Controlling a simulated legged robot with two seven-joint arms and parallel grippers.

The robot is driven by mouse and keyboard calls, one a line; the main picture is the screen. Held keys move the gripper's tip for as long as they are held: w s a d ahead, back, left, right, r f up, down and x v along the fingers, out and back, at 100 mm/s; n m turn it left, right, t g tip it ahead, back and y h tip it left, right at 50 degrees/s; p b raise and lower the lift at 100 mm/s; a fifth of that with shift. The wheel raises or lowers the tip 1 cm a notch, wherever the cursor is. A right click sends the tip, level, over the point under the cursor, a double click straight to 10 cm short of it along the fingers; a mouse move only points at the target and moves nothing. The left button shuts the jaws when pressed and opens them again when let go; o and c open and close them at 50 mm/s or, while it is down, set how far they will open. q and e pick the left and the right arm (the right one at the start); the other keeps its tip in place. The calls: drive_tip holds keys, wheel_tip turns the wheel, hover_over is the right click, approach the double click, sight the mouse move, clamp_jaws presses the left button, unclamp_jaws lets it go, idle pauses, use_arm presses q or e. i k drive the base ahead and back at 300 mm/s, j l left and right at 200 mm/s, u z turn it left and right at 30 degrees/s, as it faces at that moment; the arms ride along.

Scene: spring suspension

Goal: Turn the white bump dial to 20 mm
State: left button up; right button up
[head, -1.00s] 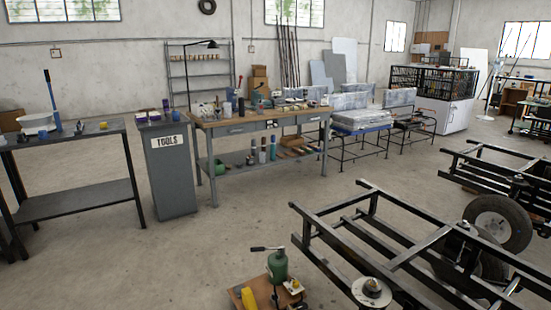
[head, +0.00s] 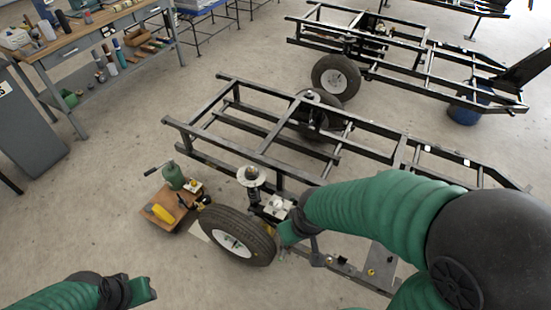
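I cannot clearly pick out the white bump dial. A small white part (head: 279,206) sits on the near side of the trailer frame, above and right of the near wheel (head: 236,237); I cannot tell whether it is the dial or read any marks. A pale round plate (head: 251,176) tops the spring unit just left of it. My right gripper (head: 287,231) reaches in from the right, close to the white part; contact is unclear and its fingers are mostly hidden. My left gripper (head: 148,289) is low at the left, away from the frame, its finger opening not readable.
A wooden board (head: 158,216) with a green jack (head: 174,175) and a yellow item (head: 163,214) lies left of the wheel. The black trailer frame (head: 262,157) spans the middle; another stands behind. A workbench (head: 90,35) is at upper left.

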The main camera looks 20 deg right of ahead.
sight(278, 204)
drive_tip(key=z, duration=0.8)
